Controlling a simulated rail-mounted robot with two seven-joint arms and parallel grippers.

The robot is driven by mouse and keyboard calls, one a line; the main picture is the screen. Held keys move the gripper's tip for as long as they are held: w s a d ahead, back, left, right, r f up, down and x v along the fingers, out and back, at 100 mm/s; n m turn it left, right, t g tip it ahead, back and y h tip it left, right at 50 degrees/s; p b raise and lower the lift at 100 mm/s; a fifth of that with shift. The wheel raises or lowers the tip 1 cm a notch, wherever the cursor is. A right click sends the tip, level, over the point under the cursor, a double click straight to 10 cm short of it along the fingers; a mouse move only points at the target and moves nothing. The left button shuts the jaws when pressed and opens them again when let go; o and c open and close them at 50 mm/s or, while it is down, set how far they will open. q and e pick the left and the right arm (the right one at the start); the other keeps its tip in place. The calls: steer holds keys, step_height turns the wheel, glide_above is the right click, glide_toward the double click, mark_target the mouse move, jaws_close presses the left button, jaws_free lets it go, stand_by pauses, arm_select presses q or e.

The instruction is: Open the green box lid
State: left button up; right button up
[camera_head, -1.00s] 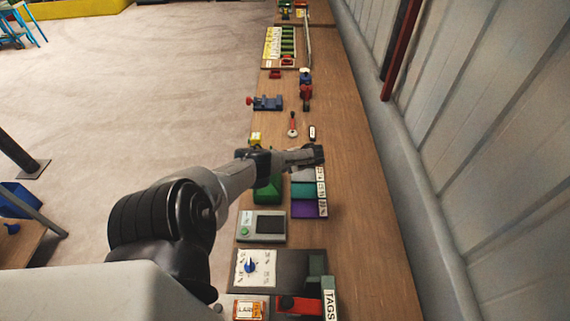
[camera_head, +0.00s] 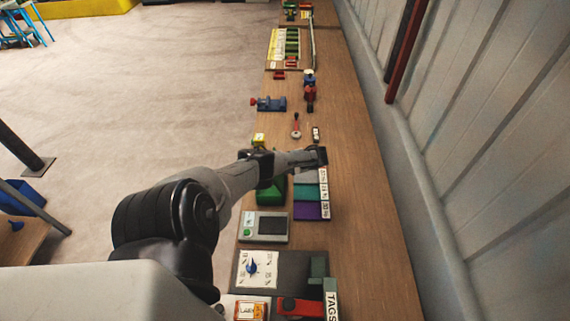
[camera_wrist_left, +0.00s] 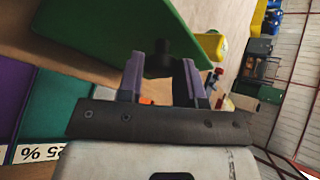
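The green box (camera_head: 270,192) stands on the bench beside the coloured bins, partly hidden under my left arm. In the left wrist view a broad green panel (camera_wrist_left: 112,38), which looks like its lid, fills the upper left. A short dark knob (camera_wrist_left: 161,67) is at the panel's edge. My left gripper (camera_wrist_left: 162,58) has its two purple-grey fingers apart, one on each side of the knob. Whether they press on it cannot be told. How far the lid is tilted is unclear too. My right gripper is not in view.
Grey, teal and purple bins (camera_head: 311,211) with labels stand just right of the box. A grey device with a dark screen (camera_head: 247,227) is nearer. Bare bench (camera_head: 362,205) runs along the right, beside the wall.

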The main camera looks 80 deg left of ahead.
arm_select(q)
steer(key=o, duration=0.3)
steer(key=shift+s+d+f, duration=0.1)
steer(key=shift+d+f, duration=0.05)
steer(key=shift+f, duration=0.1)
steer(key=shift+o, duration=0.7)
steer(key=shift+r, duration=0.15)
steer(key=v, duration=1.3)
steer(key=shift+w+r, duration=0.25)
steer(key=shift+w, duration=0.1)
steer(key=shift+d, duration=0.1)
